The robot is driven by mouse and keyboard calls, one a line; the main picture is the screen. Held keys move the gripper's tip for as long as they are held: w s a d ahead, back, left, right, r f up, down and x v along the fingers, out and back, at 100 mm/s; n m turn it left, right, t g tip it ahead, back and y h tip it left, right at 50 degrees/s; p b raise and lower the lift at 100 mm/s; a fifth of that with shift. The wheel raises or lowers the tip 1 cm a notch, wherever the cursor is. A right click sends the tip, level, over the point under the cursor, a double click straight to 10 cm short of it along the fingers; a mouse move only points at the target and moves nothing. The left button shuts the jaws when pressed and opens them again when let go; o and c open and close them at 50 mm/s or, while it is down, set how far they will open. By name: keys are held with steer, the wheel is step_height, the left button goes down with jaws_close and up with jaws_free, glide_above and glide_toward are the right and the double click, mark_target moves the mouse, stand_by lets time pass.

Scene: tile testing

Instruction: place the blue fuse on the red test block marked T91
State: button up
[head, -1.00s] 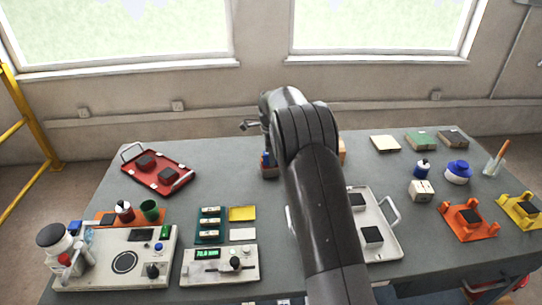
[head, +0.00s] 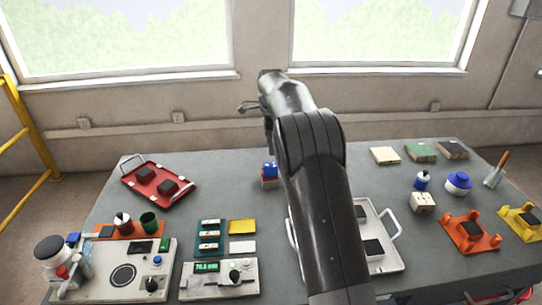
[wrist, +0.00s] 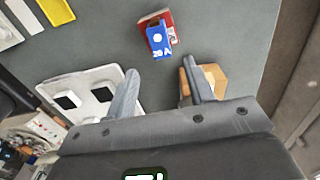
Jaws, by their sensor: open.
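The blue fuse (head: 269,168) sits on a small red block (head: 268,184) near the middle of the table. In the wrist view the fuse (wrist: 159,40) lies on top of the red block (wrist: 170,18), covering much of it. A pale label shows at the block's side, but I cannot read the mark. My gripper (wrist: 160,84) is open and empty, its two fingers apart and clear of the fuse. In the head view my arm hides most of the gripper, which is above the fuse.
A wooden block (wrist: 213,76) lies beside one finger in the wrist view. A white tray (head: 389,262) with black blocks is partly behind my arm. A red tray (head: 150,197) stands at left, instruments (head: 100,285) at the front left. Orange and yellow holders (head: 470,236) stand at right.

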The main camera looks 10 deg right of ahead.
steer(key=s+d+r+n+t, duration=0.1)
steer(key=s+d+r+n, duration=0.25)
steer(key=s+r, duration=0.5)
steer(key=s+d+r+n+t, duration=0.2)
steer(key=s+r+n, duration=0.3)
steer(key=s, duration=0.6)
steer(key=s+f+n+t, duration=0.1)
steer(key=s+f+n, duration=0.1)
steer(key=s, duration=0.6)
steer(key=s+f+n, duration=0.2)
steer(key=s+n, duration=0.2)
steer(key=s, duration=0.5)
steer(key=s+f+n+t, duration=0.1)
steer(key=s+f+n, duration=0.1)
steer(key=s, duration=0.7)
steer(key=shift+s+d+n+t, duration=0.3)
steer(key=shift+d+n, duration=0.15)
steer(key=shift+n, duration=0.3)
